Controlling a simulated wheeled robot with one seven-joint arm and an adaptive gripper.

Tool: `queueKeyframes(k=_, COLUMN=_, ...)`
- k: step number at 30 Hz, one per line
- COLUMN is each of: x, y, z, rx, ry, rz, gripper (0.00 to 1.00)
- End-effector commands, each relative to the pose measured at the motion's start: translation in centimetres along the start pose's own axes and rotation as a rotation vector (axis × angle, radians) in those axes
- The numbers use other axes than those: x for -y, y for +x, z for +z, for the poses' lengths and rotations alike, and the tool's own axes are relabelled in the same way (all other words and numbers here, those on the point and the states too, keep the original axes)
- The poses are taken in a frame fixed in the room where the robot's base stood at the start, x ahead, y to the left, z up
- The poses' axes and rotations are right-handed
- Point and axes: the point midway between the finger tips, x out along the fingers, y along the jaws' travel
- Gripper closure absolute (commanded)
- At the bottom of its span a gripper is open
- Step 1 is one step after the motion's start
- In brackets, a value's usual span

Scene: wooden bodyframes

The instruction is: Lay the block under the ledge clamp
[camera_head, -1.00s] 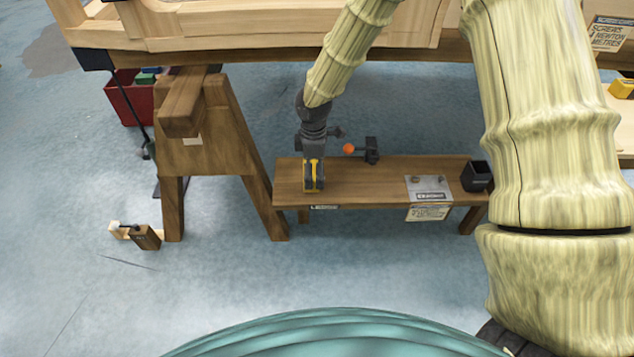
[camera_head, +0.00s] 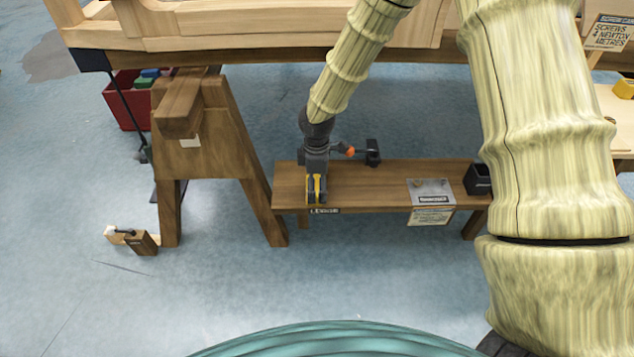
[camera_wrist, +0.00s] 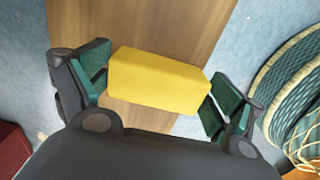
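A yellow block (camera_wrist: 158,82) lies between the two green-padded fingers of my gripper (camera_wrist: 157,87) in the wrist view, with a pad against each end. In the head view my gripper (camera_head: 316,190) points down over the left end of the low wooden ledge (camera_head: 390,180), near its front edge, and only slivers of yellow show. I cannot tell whether the block touches the wood. The ledge clamp (camera_head: 372,153) is a dark post at the ledge's back edge, with a dark bar and an orange knob reaching left, just right of my gripper. The block is not under it.
A metal plate (camera_head: 430,192) and a black open box (camera_head: 477,179) sit at the ledge's right part. A wooden trestle (camera_head: 200,150) stands close on the left. A large wooden frame (camera_head: 300,25) hangs over the back. A red bin (camera_head: 125,105) is behind the trestle.

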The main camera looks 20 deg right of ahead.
Motion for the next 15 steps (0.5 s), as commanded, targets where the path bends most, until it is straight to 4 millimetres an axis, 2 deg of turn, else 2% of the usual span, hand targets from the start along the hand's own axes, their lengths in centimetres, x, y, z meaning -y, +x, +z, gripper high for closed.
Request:
queueKeyframes(k=12, x=0.0, y=-0.09, z=0.01, rx=0.0, ry=0.0, rz=0.0, gripper=0.0)
queueKeyframes(k=15, x=-0.01, y=-0.92, z=0.0, rx=0.0, ry=0.0, rz=0.001, gripper=0.0)
